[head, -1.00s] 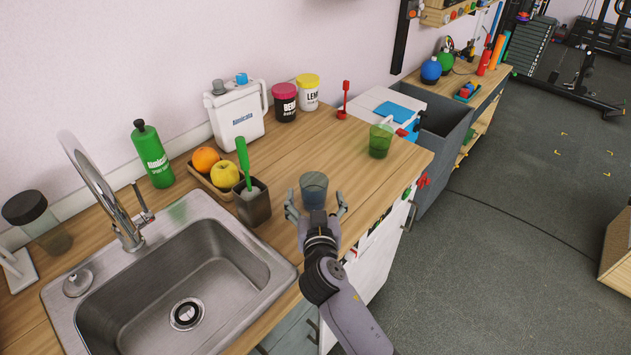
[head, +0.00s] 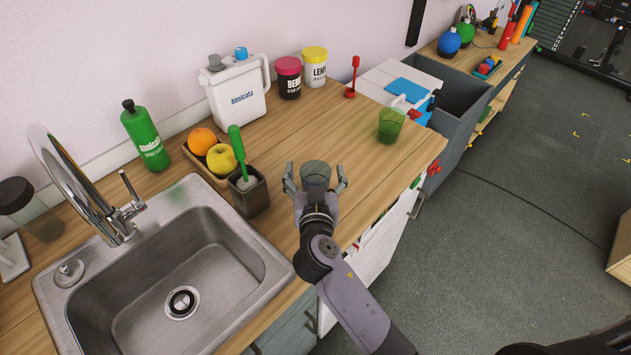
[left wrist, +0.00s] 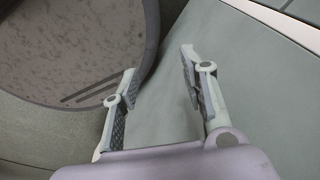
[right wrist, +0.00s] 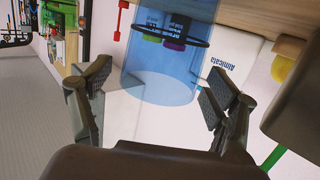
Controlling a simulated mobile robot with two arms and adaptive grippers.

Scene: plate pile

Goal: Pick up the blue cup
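The blue cup (head: 316,172) is see-through and stands on the wooden counter (head: 345,135), right of the sink. My right gripper (head: 316,181) is open, with one finger on each side of the cup. In the head view the hand hides the cup's lower part. In the right wrist view the cup (right wrist: 160,65) fills the space ahead of and between the spread fingertips (right wrist: 155,92), with no clear grip on it. My left gripper (left wrist: 160,75) is open and empty in the left wrist view. It is outside the head view.
A dark holder (head: 252,194) with a green brush stands left of the right gripper. Behind it is a tray with an orange (head: 201,141) and a yellow apple (head: 221,158). A green cup (head: 390,125) stands near the counter's right edge. The sink (head: 185,270) lies at left.

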